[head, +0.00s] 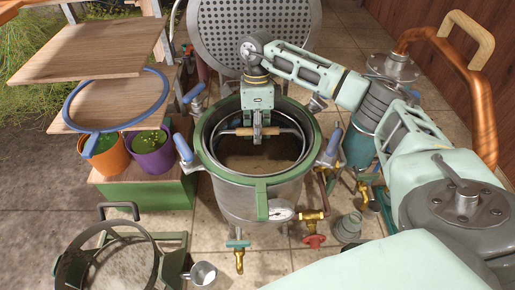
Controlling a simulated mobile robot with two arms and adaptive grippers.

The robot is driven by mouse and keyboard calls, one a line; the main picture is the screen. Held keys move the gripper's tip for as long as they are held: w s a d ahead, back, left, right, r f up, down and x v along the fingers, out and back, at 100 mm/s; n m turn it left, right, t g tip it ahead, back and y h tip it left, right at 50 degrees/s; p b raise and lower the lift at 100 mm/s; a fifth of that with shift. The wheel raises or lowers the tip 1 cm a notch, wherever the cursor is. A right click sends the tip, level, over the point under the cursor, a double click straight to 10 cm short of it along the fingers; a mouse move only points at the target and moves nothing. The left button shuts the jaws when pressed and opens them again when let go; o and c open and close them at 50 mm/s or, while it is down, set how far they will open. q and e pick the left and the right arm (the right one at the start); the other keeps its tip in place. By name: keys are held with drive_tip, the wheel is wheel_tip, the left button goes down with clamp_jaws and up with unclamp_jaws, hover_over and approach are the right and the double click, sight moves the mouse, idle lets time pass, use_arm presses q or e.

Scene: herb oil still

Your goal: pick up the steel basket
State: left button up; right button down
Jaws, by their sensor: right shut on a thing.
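The steel basket (242,132) sits inside the steel still pot (237,192), its round rim a little inside the pot's green rim. Its bail handle with a wooden grip stands raised across the opening. Brown material shows inside, below the handle. My right gripper (263,132) reaches down from above, shut on the wooden grip near its middle. The gripper hides part of the grip and the back of the basket. The basket's lower part is hidden by the pot wall. My left gripper is not in view.
A perforated round steel plate (258,38) stands behind the pot. Blue-handled clamps ring the pot; a gauge (283,213) and brass valves are at its front. Wooden shelves and potted herbs (152,152) stand left. A dark-framed round vessel (108,262) is at front left.

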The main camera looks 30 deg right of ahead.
drive_tip(key=shift+w+r, duration=0.1)
drive_tip(key=shift+r, duration=0.15)
